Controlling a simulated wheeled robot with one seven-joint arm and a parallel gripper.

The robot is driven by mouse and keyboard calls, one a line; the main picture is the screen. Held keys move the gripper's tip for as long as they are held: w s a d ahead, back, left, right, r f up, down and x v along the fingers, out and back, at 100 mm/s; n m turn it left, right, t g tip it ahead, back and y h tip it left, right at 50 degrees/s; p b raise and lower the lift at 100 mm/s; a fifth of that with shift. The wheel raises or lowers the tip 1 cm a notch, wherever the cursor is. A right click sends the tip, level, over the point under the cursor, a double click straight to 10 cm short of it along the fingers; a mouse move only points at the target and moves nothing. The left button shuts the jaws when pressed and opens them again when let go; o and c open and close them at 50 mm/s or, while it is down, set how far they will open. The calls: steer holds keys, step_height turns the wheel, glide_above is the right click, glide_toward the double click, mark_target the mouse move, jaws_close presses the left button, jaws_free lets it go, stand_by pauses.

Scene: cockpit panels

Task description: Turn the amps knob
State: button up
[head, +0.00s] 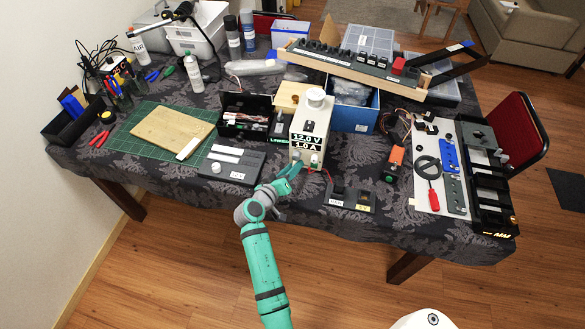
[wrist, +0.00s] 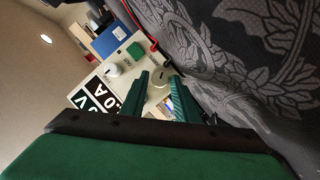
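The power supply (head: 310,122) is a cream box with a display reading 12.0 V and 1.0 A. Two small round knobs sit low on its front, a left knob (head: 297,155) and a right knob (head: 314,158). My gripper (head: 292,169) is in front of the lower face. In the wrist view, my gripper (wrist: 164,78) is open, its fingers apart around the line to a pale round knob (wrist: 160,77). Contact cannot be made out. Another white knob (wrist: 113,70) is to the left.
A grey switch box (head: 230,163) lies left of the supply. Red wires (head: 326,172) run from its right side toward small black modules (head: 350,198). A blue bin (head: 354,115) stands behind right. Patterned cloth (head: 285,210) is bare along the front edge.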

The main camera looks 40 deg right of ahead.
steer(key=shift+o, duration=0.5)
steer(key=v, duration=1.1)
steer(key=shift+w+r, duration=0.1)
steer(key=shift+d, duration=0.1)
